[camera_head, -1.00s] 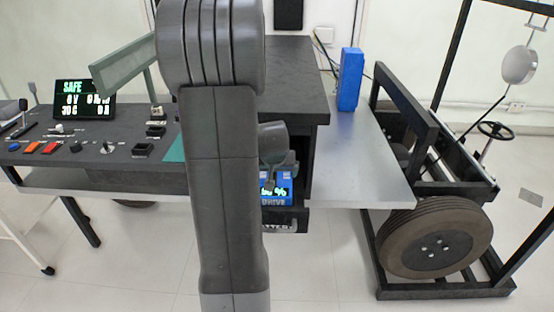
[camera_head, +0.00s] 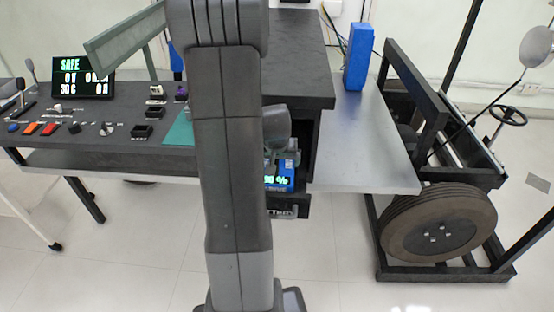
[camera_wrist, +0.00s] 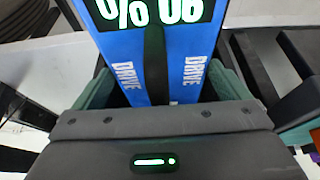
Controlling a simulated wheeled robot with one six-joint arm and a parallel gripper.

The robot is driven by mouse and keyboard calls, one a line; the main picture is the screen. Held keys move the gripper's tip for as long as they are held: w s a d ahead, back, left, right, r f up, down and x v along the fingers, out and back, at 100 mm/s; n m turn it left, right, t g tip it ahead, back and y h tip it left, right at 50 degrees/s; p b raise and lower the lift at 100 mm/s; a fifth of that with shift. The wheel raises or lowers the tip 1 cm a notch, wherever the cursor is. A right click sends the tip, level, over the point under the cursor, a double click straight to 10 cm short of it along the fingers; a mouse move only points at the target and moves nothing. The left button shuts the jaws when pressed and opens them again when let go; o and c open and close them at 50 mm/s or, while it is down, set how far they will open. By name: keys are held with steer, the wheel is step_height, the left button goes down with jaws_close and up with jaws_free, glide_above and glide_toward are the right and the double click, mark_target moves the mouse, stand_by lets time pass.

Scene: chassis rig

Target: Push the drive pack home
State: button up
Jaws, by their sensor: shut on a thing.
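The drive pack (camera_head: 279,182) is a blue block with a lit percent display. In the head view it stands in the dark bay under the black cabinet, with its lower part hidden by the bay front (camera_head: 290,206). My gripper (camera_head: 282,150) is above it, partly hidden by my arm. In the wrist view the drive pack (camera_wrist: 180,62) fills the middle, with DRIVE lettering on both sides of a dark central strip. The green-grey fingers of my gripper (camera_wrist: 160,88) are on either side of it, shut on it. How deep it sits I cannot tell.
The black cabinet (camera_head: 300,80) stands close beside my arm. A silver shelf (camera_head: 365,150) with a blue box (camera_head: 358,57) is to its right. A console (camera_head: 80,130) with switches and a SAFE screen (camera_head: 83,77) is at left. A wheeled chassis frame (camera_head: 438,225) is at right.

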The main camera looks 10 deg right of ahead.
steer(key=o, duration=1.7)
steer(key=shift+f, duration=0.1)
steer(key=p+v, duration=0.1)
steer(key=v, duration=1.1)
steer(key=shift+s+p, duration=0.1)
steer(key=shift+p, duration=0.3)
steer(key=b+x, duration=0.1)
steer(key=x, duration=1.1)
steer(key=shift+b, duration=0.4)
steer(key=shift+r, duration=0.35)
